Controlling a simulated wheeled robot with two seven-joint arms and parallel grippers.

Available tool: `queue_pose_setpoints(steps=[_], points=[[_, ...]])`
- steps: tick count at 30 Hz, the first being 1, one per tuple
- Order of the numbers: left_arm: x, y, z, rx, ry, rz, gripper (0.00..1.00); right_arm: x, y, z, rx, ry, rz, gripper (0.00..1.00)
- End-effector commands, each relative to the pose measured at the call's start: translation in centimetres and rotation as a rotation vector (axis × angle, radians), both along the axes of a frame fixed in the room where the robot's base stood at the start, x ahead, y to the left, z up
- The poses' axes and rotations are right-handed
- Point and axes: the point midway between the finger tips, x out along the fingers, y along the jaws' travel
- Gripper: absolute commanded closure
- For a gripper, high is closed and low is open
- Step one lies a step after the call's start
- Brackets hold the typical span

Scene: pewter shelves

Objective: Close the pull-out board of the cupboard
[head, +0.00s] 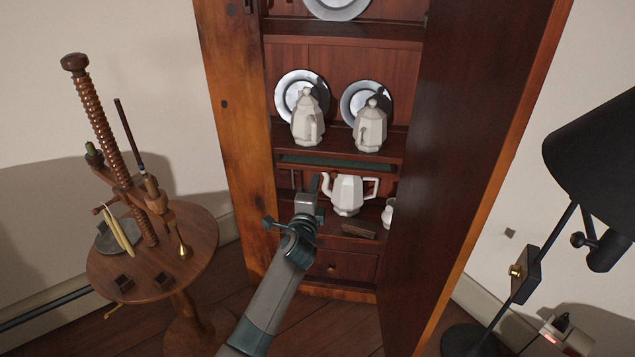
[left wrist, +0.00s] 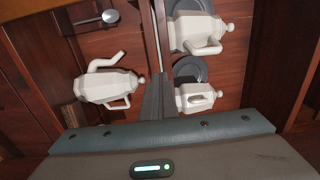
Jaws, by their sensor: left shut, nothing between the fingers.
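The cupboard (head: 242,120) stands open. Its pull-out board (head: 340,163) shows as a narrow dark green strip with a wooden front edge, just below the shelf with two white pots; how far it sticks out is hard to tell. My left gripper (head: 314,184) is shut and empty, with its fingertips just below and in front of the board's left half. I cannot tell whether they touch it. In the left wrist view the shut fingers (left wrist: 158,95) point at a shelf edge between the pots. My right gripper is not in view.
A white teapot (head: 347,194) stands just right of my left gripper, below the board. Pots (head: 308,122) and (head: 370,130) stand above it. The open cupboard door (head: 478,150) is on the right, a black lamp (head: 600,160) beyond it. A round table (head: 160,265) stands left.

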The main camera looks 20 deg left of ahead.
Motion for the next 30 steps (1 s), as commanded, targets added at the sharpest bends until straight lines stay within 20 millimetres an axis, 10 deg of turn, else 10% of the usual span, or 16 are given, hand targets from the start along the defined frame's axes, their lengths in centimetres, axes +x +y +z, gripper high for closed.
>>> queue_pose_setpoints(steps=[18, 30], points=[[-8.6, -1.1, -0.1, -0.001, 0.002, -0.001, 1.0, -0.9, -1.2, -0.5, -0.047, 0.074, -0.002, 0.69], [-9.5, -1.2, -0.1, 0.0, 0.001, -0.001, 1.0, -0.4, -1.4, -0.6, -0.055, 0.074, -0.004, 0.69]])
